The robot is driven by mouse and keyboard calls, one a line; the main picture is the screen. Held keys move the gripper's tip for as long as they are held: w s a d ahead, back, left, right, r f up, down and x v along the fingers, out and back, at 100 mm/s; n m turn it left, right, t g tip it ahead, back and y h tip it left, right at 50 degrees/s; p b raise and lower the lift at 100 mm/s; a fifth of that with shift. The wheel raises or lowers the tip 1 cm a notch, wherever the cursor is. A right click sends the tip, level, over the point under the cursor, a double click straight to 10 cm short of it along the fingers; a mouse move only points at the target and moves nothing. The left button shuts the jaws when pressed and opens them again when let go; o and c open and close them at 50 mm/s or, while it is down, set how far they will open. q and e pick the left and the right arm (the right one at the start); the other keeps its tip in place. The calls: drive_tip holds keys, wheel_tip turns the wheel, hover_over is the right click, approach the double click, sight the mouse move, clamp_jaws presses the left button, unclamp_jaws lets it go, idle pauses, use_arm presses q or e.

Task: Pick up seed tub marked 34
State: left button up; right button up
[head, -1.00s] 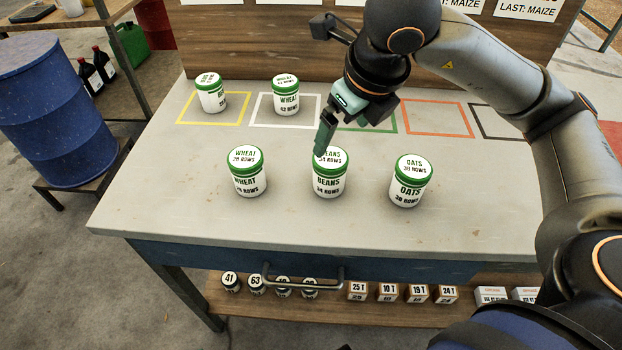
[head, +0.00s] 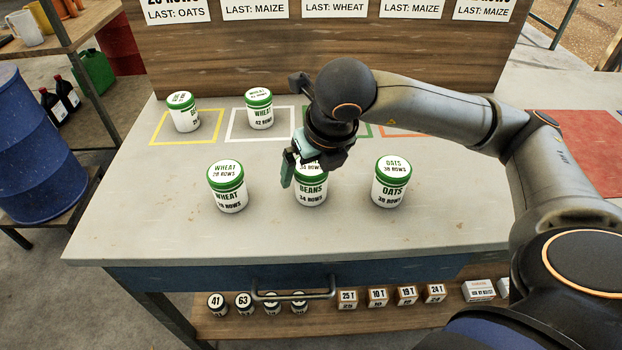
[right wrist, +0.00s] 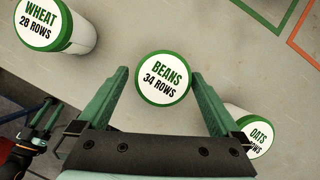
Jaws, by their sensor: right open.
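The seed tub marked 34 (head: 311,190) is white with a green-rimmed lid reading BEANS, 34 ROWS. It stands upright at the middle of the front row on the grey bench. My right gripper (head: 297,172) is above it in the head view and hides part of its lid. In the right wrist view the tub's lid (right wrist: 163,78) shows between the tips of the two open green fingers of the right gripper (right wrist: 158,85). I cannot tell whether the fingers touch it.
The WHEAT 28 tub (head: 227,188) stands to the left and the OATS 38 tub (head: 390,183) to the right, close by. Two tubs stand behind, in the yellow outline (head: 157,128) and the white outline (head: 232,126). The bench front (head: 160,235) is clear.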

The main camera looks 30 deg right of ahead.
drive_tip(key=x, duration=0.4)
drive_tip(key=shift+w+d, duration=0.15)
drive_tip(key=shift+d, duration=0.05)
drive_tip(key=shift+r, duration=0.1)
drive_tip(key=c, duration=1.4)
drive_tip(key=shift+r, duration=0.1)
drive_tip(key=shift+r, duration=0.55)
wheel_tip(320, 180, up, 2)
drive_tip(key=shift+r, duration=0.25)
drive_tip(key=s+r+b, duration=0.1)
drive_tip(key=s+r, duration=0.3)
drive_tip(key=s, duration=0.3)
drive_tip(key=s+a+r+b, duration=0.1)
drive_tip(key=s+r+b, duration=0.1)
drive_tip(key=s+r, duration=0.3)
drive_tip(key=shift+s, duration=0.95)
